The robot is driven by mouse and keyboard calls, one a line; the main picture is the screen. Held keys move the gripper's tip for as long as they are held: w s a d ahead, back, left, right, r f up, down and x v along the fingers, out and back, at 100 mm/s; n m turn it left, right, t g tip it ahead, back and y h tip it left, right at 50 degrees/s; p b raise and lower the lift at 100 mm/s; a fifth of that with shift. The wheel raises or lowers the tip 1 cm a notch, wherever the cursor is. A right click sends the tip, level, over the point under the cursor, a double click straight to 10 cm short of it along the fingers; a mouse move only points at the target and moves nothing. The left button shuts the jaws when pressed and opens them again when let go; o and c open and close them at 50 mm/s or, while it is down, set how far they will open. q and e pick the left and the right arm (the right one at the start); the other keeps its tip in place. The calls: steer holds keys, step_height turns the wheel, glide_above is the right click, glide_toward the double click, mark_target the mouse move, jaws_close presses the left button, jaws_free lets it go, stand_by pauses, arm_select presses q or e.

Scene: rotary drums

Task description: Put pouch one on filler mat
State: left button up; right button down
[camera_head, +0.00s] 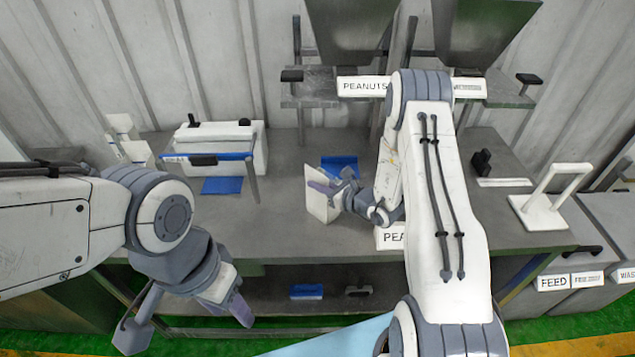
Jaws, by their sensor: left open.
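A pale, flat pouch (316,208) is upright and slightly tilted at the middle of the grey bench. My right gripper (332,186) is at the pouch, with one finger across its face. The other finger is not clear, so I cannot tell if the jaws are closed on it. A blue mat (340,163) lies just behind the pouch, below the PEANUTS label, partly hidden by my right gripper. My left gripper (190,312) is open and empty, low in front of the bench at the left.
A white sealer-like machine (220,138) with a blue bar stands at the back left, with another blue mat (222,185) before it. Metal hoppers (350,30) hang above the bench. A white stand (548,205) is at the right. FEED and WASTE bins (570,282) stand beyond. The bench between the mats is clear.

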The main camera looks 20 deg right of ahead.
steer(key=shift+f, duration=0.15)
steer(key=c, duration=1.1)
jaws_free()
steer(key=shift+o, duration=0.2)
